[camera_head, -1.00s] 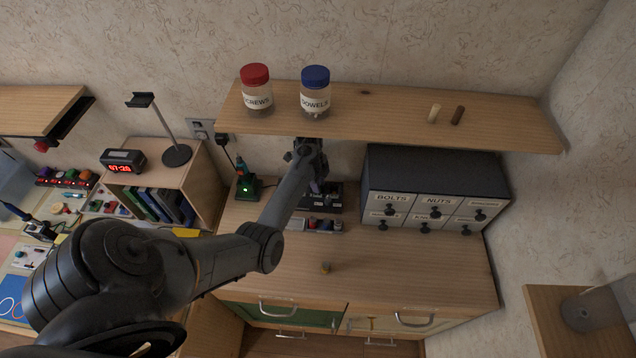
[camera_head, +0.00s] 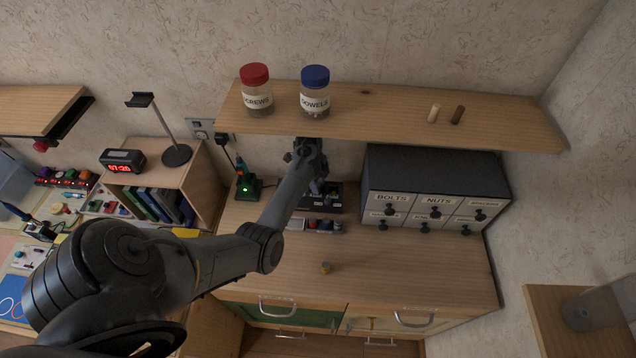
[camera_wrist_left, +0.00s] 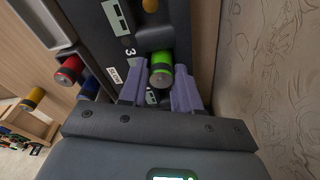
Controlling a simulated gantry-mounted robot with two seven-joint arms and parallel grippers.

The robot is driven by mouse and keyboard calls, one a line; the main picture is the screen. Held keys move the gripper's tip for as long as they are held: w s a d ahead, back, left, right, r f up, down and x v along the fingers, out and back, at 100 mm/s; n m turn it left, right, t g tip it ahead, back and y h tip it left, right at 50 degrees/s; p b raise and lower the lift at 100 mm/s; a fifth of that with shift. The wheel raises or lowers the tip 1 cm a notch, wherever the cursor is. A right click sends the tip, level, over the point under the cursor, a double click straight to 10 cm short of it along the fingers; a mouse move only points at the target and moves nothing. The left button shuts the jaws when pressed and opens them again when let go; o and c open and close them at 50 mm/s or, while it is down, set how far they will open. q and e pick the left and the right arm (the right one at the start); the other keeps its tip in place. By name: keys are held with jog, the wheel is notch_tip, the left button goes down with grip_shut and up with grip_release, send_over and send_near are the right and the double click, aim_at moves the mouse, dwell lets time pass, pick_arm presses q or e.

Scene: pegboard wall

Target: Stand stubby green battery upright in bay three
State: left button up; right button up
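The green battery (camera_wrist_left: 161,70) shows in the left wrist view, its end toward the camera, at the dark charger (camera_wrist_left: 115,30) beside the printed 3. My left gripper (camera_wrist_left: 159,88) has one purple finger on each side of it. The fingers are very close to its sides; I cannot tell whether both touch it. How deep the battery sits in the bay is hidden. In the head view, the left gripper (camera_head: 318,187) is over the charger (camera_head: 334,203) below the shelf, and my arm covers part of it. My right gripper is not in view.
Red (camera_wrist_left: 70,70) and blue (camera_wrist_left: 90,88) batteries sit in a row beside the charger. The drawer cabinet (camera_head: 435,175) is close on the right; the shelf (camera_head: 385,115) hangs above.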

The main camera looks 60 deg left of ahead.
pick_arm(q)
jog(key=r, duration=0.4)
jog(key=a+r, duration=0.1)
jog(key=r, duration=0.1)
jog(key=shift+s+r, duration=0.1)
jog(key=shift+s, duration=0.1)
jog(key=shift+s+r, duration=0.1)
jog(key=shift+r, duration=0.25)
jog(key=s+d+n+y, duration=0.1)
jog(key=s+d, duration=0.1)
jog(key=s+d+n+y, duration=0.1)
jog(key=d+y, duration=0.1)
jog(key=shift+s+d+n, duration=0.4)
jog(key=s+d+r+n+t, duration=0.1)
jog(key=s+d+n, duration=0.1)
jog(key=s+d, duration=0.3)
jog(key=s+d+r+n+h, duration=0.1)
jog(key=s+d, duration=0.4)
jog(key=d, duration=0.9)
jog(key=s+d+r+n+t, duration=0.1)
jog(key=s+d, duration=0.4)
jog(key=d, duration=0.5)
jog(key=r+n, duration=0.1)
jog(key=n, duration=0.1)
jog(key=shift+s+d+r+n+t+h, duration=0.2)
jog(key=shift+d+r+n+t+h, duration=0.1)
jog(key=shift+r+n, duration=0.1)
jog(key=shift+p, duration=0.3)
